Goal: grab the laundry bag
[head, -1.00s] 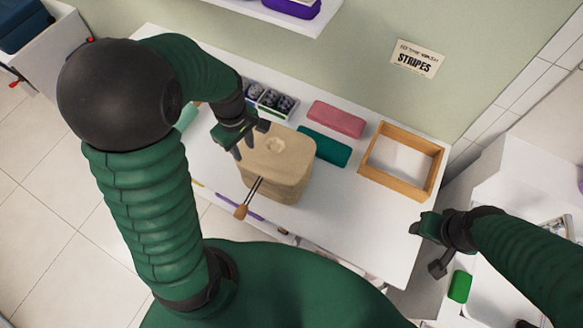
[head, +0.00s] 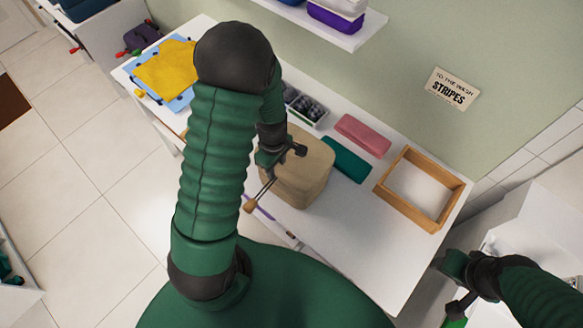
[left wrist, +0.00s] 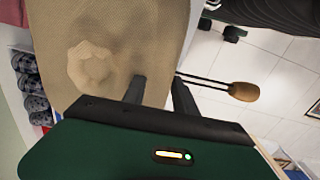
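The laundry bag (head: 312,172) is a beige, boxy cloth bag standing on the white table. A drawstring with a brown wooden toggle (head: 250,207) hangs from its near left side. My left gripper (head: 278,163) is at the bag's left edge, close to the cord. Its two fingers (left wrist: 160,92) are apart; I cannot tell whether they touch the bag. My right gripper (head: 455,287) is open and empty at the lower right.
A teal block (head: 345,160) and a pink block (head: 363,136) lie right of the bag, beside an empty wooden frame (head: 447,208). A compartment box (head: 306,107) stands behind it. Yellow cloth (head: 165,70) lies at the table's left end. The table front (head: 350,250) is clear.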

